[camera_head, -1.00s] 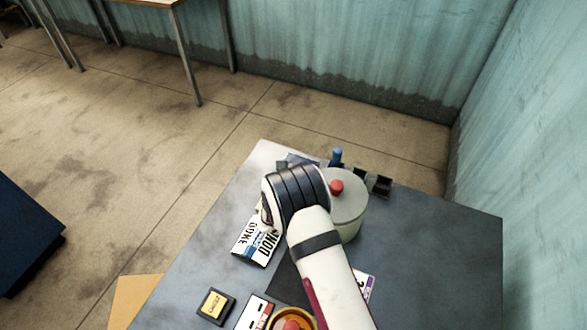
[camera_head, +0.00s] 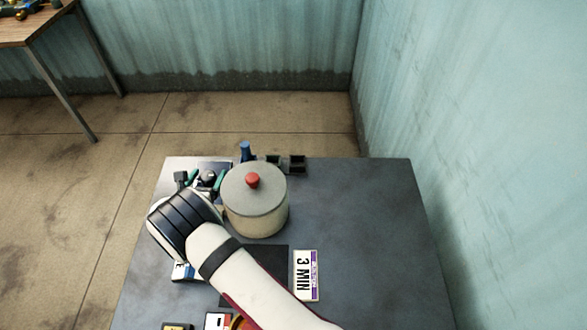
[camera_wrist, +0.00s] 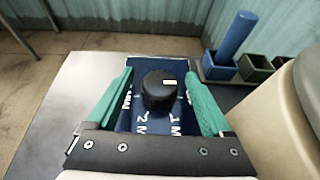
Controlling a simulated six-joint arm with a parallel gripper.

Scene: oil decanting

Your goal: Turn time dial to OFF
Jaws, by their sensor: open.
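The time dial (camera_wrist: 159,91) is a round black knob with a pale marker on top, seen in the wrist view on a dark blue panel (camera_wrist: 150,68) with white minute marks. In the head view the dial (camera_head: 208,176) shows small at the table's far left corner, beside the pot. My gripper (camera_wrist: 160,90) is open, with one green finger on each side of the dial. A gap shows between each finger and the knob. Any OFF mark is hidden or too small to read.
A lidded pot (camera_head: 256,205) with a red knob stands right of my gripper. Behind it are a blue cylinder (camera_head: 246,151) and small dark boxes (camera_head: 297,165). A "3 MIN" card (camera_head: 305,275) lies in front. The table's right side is clear.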

